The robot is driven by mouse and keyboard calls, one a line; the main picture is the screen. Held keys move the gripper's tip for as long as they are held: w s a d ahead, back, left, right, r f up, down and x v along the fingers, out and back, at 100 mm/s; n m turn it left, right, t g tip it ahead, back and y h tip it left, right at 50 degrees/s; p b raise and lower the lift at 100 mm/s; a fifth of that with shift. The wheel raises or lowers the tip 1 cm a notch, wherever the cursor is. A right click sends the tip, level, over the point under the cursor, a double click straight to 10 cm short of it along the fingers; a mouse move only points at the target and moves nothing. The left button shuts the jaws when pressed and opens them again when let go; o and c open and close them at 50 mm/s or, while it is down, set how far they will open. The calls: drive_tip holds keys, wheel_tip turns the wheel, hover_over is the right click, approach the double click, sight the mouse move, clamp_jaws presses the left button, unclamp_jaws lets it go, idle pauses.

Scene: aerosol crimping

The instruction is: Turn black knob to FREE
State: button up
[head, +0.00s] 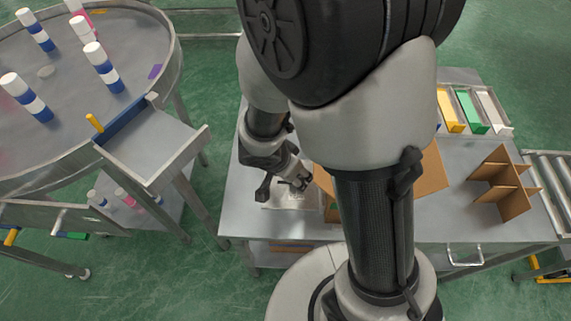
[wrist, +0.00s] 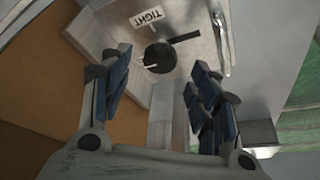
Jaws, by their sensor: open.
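In the wrist view the black knob (wrist: 158,58) sits on a pale metal plate. A black bar (wrist: 184,37) reaches out from it to the upper right, and a short white mark shows on its left side. A white label reading TIGHT (wrist: 146,20) appears upside down above the knob. No FREE label shows. My gripper (wrist: 158,75) is open, with a blue-padded finger on each side of the view and nothing between them; the knob appears beyond the gap. In the head view my gripper (head: 301,183) is low over the workbench, and I cannot make out the knob there.
The steel workbench (head: 240,205) carries a cardboard box (head: 432,172), a cardboard divider (head: 503,183) and coloured bins (head: 470,112). A round table (head: 45,72) with several blue-and-white cans stands at left. In the wrist view a metal handle (wrist: 221,45) is right of the knob.

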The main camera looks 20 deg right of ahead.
drive_tip(key=v, duration=0.8)
drive_tip(key=shift+r, duration=0.3)
drive_tip(key=shift+s+a, duration=0.1)
